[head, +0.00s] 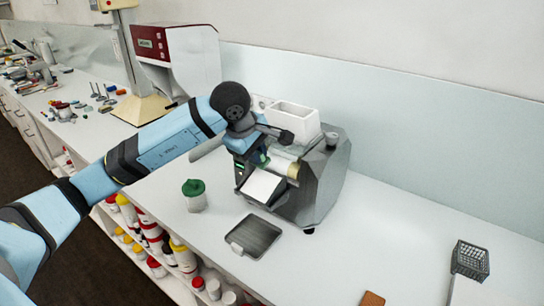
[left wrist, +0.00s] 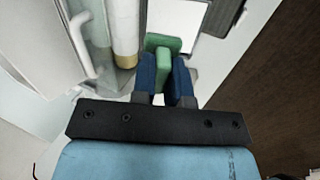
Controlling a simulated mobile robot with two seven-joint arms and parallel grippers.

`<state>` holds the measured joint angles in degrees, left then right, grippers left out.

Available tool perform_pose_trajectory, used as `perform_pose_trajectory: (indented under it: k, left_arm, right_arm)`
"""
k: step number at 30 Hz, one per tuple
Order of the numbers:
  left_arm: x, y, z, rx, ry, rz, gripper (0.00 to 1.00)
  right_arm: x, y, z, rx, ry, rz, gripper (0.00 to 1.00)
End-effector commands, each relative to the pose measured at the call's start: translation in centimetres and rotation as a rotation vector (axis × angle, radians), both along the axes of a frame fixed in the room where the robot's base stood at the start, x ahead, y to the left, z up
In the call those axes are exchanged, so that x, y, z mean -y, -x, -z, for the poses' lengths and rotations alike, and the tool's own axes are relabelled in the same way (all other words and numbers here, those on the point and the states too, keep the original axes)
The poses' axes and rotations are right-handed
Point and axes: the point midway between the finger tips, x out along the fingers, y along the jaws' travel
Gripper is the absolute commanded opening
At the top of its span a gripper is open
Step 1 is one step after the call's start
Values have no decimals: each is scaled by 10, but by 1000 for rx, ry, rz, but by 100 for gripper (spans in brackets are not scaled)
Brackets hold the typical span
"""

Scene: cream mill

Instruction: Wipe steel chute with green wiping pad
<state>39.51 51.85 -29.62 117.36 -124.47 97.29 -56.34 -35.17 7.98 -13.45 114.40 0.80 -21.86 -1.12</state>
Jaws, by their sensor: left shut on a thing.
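My left gripper (head: 262,157) is at the front of the grey mill, just above the steel chute (head: 263,187), a pale sloping plate below the rollers. In the left wrist view its blue fingers (left wrist: 163,78) are shut on the green wiping pad (left wrist: 163,43). The pad lies over or against the pale chute surface (left wrist: 180,14), beside the rollers (left wrist: 124,30). I cannot tell whether it touches. In the head view the pad is mostly hidden by the gripper. My right gripper is not in view.
A grey tray (head: 256,237) lies in front of the mill (head: 325,180). A green-lidded jar (head: 194,197) stands left of it. A wire basket (head: 470,260) and a brown block (head: 372,299) are at the right. A red and white machine (head: 175,58) stands behind my arm. The right bench is mostly clear.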

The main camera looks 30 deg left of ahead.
Motion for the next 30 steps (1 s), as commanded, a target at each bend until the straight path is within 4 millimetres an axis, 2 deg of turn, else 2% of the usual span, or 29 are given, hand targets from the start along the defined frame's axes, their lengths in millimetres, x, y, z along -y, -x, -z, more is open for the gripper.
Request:
perform_pose_trajectory:
  k: [4,8,28,30]
  left_arm:
    - [-8,2,-4,14,4,-37,0]
    - [-9,0,1,17,4,-46,0]
    - [-6,-31,72,15,7,-44,0]
    - [-8,-24,76,17,1,-43,0]
  right_arm:
    - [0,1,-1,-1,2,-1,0]
    - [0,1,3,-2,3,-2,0]
    - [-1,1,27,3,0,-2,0]
    - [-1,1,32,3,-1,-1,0]
